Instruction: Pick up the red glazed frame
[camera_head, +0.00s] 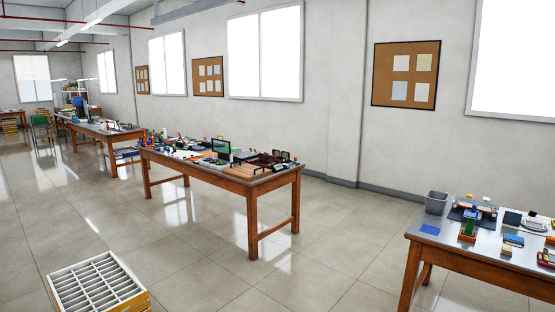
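Several small dark-red and black framed items (268,160) stand near the right end of the middle wooden table (225,182). They are too small and crowded to tell whether one is the red glazed frame. A small red-and-green item (468,229) lies on the right table (408,240), and I cannot tell what it is. My gripper is not in view, so its state does not show.
A white slatted crate (98,285) sits on the floor at the lower left. A grey bin (436,203) and a blue sheet (430,230) are on the right table. More tables (95,130) stand farther back. Open tiled floor (330,225) lies between the middle and right tables.

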